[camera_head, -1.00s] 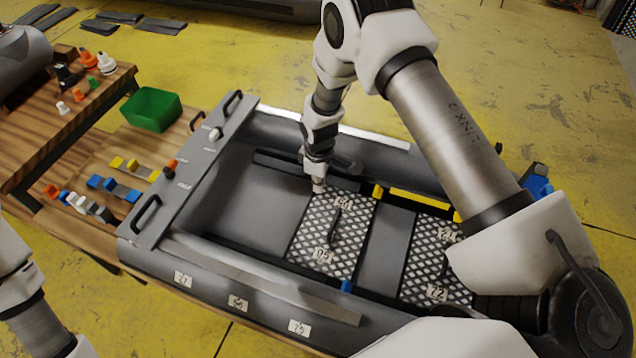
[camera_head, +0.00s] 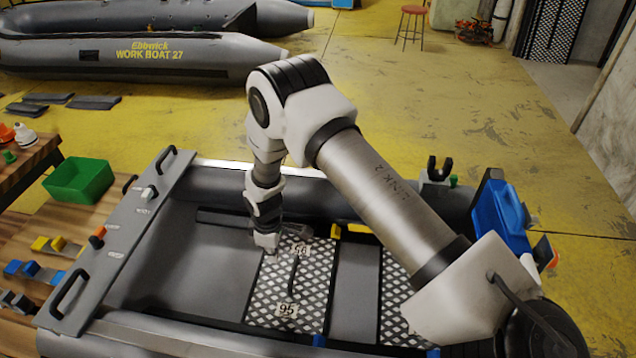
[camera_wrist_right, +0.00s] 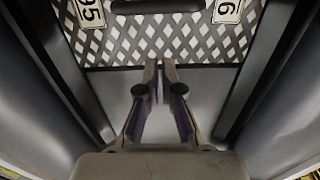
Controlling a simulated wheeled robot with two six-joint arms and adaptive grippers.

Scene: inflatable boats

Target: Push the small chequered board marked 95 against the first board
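The small chequered board marked 95 (camera_head: 310,278) lies on the boat's grey floor, with a dark handle in its middle. It also fills the top of the right wrist view (camera_wrist_right: 200,45), its labels partly cut off. A second chequered board (camera_head: 394,285) lies to its right, with a strip of bare floor between them. My right gripper (camera_head: 266,243) is at the first-named board's left edge, near its far corner. In the wrist view its fingers (camera_wrist_right: 161,66) are together and empty, tips at the board's edge; contact is unclear. My left gripper is out of view.
The boat's grey tubes (camera_head: 330,200) flank the boards. A grey plank (camera_head: 130,235) with handles crosses the boat at left. A green bin (camera_head: 78,181) and coloured parts stand on the wooden bench. My right arm hides part of the second board.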

